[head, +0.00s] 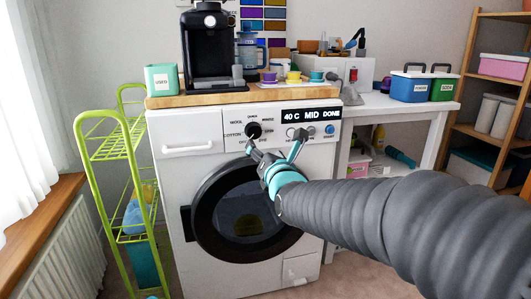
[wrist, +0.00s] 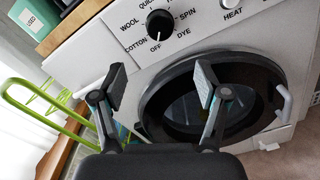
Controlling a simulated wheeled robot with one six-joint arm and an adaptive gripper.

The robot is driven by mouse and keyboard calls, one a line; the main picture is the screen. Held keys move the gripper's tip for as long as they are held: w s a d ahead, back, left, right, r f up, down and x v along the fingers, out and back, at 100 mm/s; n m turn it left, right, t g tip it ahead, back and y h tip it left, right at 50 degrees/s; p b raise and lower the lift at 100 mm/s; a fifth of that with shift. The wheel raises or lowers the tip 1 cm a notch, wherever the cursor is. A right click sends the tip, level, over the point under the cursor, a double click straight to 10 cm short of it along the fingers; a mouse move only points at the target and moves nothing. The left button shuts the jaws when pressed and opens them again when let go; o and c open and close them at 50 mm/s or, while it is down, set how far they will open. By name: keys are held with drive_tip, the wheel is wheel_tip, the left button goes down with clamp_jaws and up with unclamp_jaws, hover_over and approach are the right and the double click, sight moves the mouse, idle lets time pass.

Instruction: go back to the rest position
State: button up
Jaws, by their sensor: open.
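My gripper (head: 275,143) is open and empty in front of the washing machine (head: 185,200). In the wrist view my gripper (wrist: 160,82) has its two fingers spread wide with nothing between them. The black program dial (head: 254,130) is just beyond the fingertips and looks apart from them; it also shows at the top of the wrist view (wrist: 159,24). The round dark door (head: 210,225) looks shut, and my gripper and arm cover part of its upper right. The display (head: 311,115) reads "40 C MID DONE".
A green wire rack (head: 100,150) stands left, near the window sill. A wooden board on the washer carries a coffee machine (head: 208,45), a mint box (head: 161,78) and small cups. A white table (head: 400,103) and wooden shelf (head: 465,75) stand right.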

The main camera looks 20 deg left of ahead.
drive_tip(key=s+d+f+m+g+h, duration=0.1)
drive_tip(key=s+f+m+g+h, duration=0.2)
drive_tip(key=f+m, duration=0.8)
drive_tip(key=s+d+f+m+g+h, duration=0.2)
drive_tip(key=s+d+f+m+g, duration=0.2)
drive_tip(key=s+d+m, duration=0.3)
drive_tip(key=s+d+r+m+g+h+p, duration=0.1)
drive_tip(key=s+d+r+m+h+p, duration=0.1)
drive_tip(key=s+d+m, duration=0.7)
drive_tip(key=s+d+r+m+g+h+p, duration=0.1)
drive_tip(key=s+d+m, duration=0.8)
drive_tip(key=d, duration=0.9)
wheel_tip(320, 180, up, 2)
drive_tip(key=shift+s+d+r+m+g+h+p, duration=0.2)
drive_tip(key=shift+s+d+m+g+h+p, duration=0.15)
drive_tip(key=shift+s+h+p, duration=0.65)
